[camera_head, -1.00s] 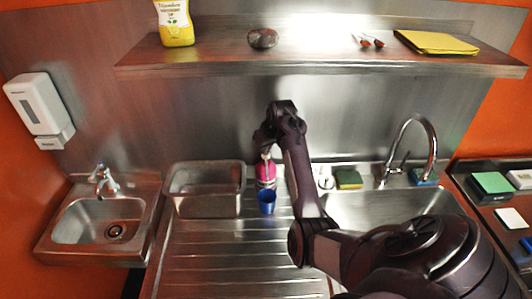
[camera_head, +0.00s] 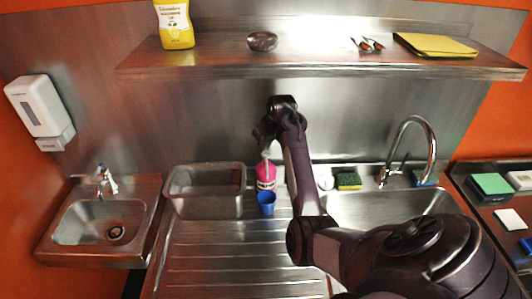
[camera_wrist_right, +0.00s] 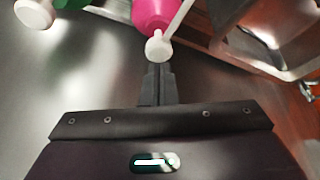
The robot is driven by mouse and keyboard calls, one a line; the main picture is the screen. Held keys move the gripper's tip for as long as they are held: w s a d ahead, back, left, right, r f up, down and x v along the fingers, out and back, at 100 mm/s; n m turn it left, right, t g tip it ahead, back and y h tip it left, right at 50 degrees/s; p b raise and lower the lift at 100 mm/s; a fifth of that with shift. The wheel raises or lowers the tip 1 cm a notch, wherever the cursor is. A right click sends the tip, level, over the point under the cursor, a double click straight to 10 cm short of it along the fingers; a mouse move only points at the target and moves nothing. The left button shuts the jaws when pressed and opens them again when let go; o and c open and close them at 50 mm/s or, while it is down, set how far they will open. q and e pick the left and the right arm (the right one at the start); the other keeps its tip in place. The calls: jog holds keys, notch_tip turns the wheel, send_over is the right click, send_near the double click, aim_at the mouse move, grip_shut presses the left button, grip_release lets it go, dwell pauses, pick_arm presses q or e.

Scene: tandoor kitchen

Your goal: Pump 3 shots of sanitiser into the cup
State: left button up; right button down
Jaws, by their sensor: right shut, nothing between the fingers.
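The pink sanitiser bottle (camera_head: 266,177) with a white pump top stands upright on the steel drainboard. The blue cup (camera_head: 267,203) stands just in front of it, below the pump; what is inside cannot be seen. My right gripper (camera_head: 265,142) is just above the pump, pointing down. In the right wrist view, the shut, empty fingertips (camera_wrist_right: 158,70) are close to the white pump head (camera_wrist_right: 158,46), with the pink bottle (camera_wrist_right: 153,12) beyond. Whether they touch the pump head is unclear. My left gripper is not in view.
A steel tub (camera_head: 205,191) stands left of the bottle. A sponge (camera_head: 348,180) and a curved tap (camera_head: 412,150) are to the right. A shelf (camera_head: 320,64) runs above the arm. The front drainboard is clear.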

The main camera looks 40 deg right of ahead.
notch_tip(320, 180, up, 6)
dwell(0.6)
dwell(0.4)
